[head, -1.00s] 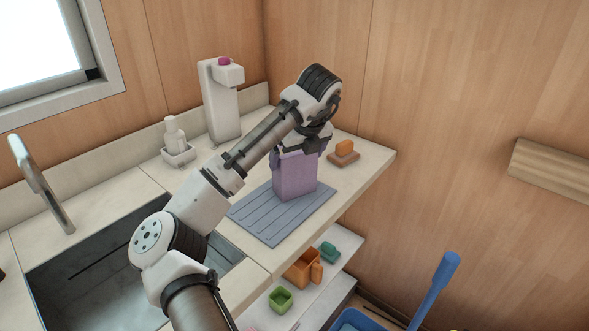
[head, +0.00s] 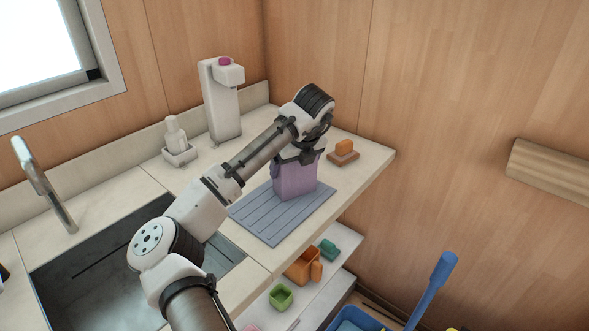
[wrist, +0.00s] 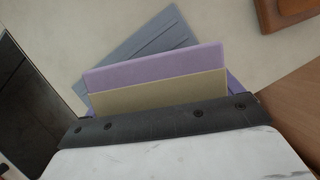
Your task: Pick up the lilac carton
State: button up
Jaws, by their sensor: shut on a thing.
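The lilac carton (head: 293,182) stands upright on the grey-blue ribbed mat (head: 262,222) on the counter. My gripper (head: 298,158) is above the carton, with its fingers down around the carton's upper part, shut on it. In the wrist view the carton's lilac edge (wrist: 155,66) and a tan face (wrist: 160,92) show just beyond the dark gripper body (wrist: 160,125). The mat (wrist: 140,45) lies behind it. The fingertips are mostly hidden.
An orange block on a brown dish (head: 343,158) sits to the right of the carton. A white dispenser (head: 222,105) and a small bottle in a tray (head: 177,145) stand at the back. The sink (head: 110,265) is at left. A lower shelf holds a green cup (head: 281,297).

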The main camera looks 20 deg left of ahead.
jog(key=shift+r, duration=0.2)
notch_tip(320, 180, up, 20)
jog(key=b, duration=0.1)
jog(key=shift+f, duration=0.15)
dwell(1.0)
